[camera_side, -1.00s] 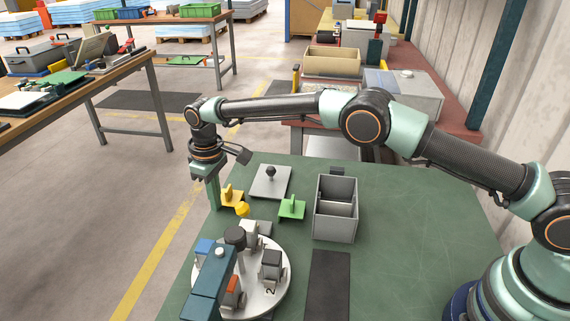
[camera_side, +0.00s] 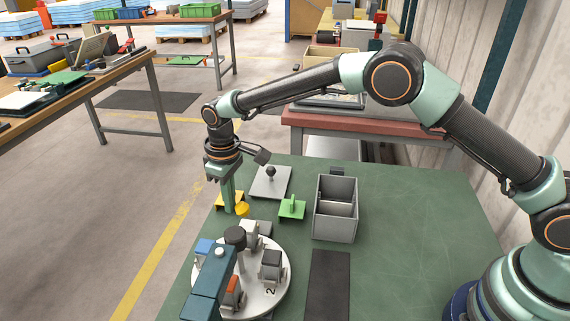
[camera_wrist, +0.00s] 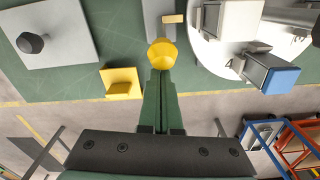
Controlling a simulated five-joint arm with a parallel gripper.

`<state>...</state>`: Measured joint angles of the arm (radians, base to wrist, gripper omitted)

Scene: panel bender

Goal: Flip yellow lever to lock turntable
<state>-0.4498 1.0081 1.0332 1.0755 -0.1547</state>
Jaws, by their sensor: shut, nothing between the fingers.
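The yellow lever shows as a rounded yellow knob (camera_side: 242,209) near the far edge of the turntable (camera_side: 256,303), a pale disc carrying several grey blocks. In the wrist view the knob (camera_wrist: 162,54) sits right at the tips of my fingers, in front of a grey block. My gripper (camera_side: 229,211) points down with its green fingers shut and empty, just left of the knob. I cannot tell whether the fingertips (camera_wrist: 161,76) touch it. The lever's arm and pivot are mostly hidden.
A yellow bracket (camera_wrist: 121,83) stands close beside my fingers. A green bracket (camera_side: 291,208), a grey plate with a black knob (camera_side: 269,182) and a grey divided bin (camera_side: 336,225) stand nearby. A blue-teal arm (camera_side: 209,287) reaches over the turntable. The green table's right side is clear.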

